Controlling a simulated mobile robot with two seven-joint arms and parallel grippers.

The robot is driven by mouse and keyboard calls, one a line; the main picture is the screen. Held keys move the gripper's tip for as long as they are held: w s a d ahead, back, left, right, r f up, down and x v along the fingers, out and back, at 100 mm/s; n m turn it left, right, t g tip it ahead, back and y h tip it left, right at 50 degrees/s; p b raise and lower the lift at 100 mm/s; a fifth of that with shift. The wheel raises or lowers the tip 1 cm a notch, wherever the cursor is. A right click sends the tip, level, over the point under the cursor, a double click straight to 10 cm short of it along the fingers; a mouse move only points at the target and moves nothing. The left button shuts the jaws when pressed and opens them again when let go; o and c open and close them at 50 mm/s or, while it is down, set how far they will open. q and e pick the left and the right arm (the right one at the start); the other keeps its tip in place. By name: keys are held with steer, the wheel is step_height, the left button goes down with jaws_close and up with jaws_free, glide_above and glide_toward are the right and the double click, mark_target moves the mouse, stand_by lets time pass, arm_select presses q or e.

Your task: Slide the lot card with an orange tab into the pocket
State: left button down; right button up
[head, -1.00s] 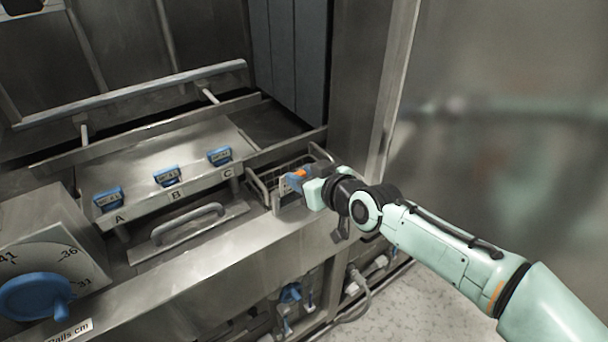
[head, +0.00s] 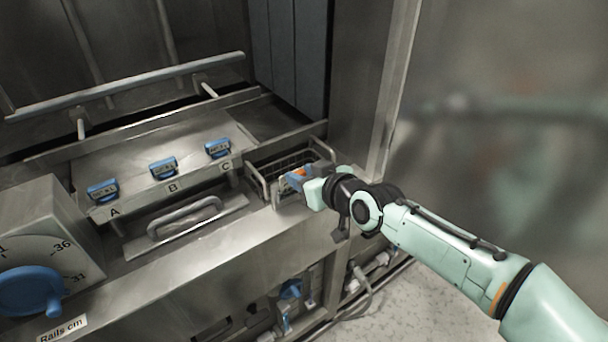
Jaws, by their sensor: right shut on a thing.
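My right gripper (head: 300,183) is at the front right corner of a small wire basket (head: 257,182). It is shut on the lot card, whose orange tab (head: 296,172) shows between the blue fingertips. The fingers hide most of the card. A pale plate at the basket's front, just below the fingers, may be the pocket. I cannot tell whether the card's lower edge is inside it. My left gripper is not in view.
Left of the basket is a steel shelf (head: 140,165) with several blue clips (head: 163,167) above the letters A, B and C. A bar handle (head: 185,216) sits below it. A blue knob (head: 30,290) is at lower left, and a steel post (head: 375,90) stands behind my gripper.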

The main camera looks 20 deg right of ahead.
steer(key=shift+f+b, duration=0.45)
steer(key=shift+f, duration=0.15)
stand_by(0.9)
steer(key=o, duration=1.1)
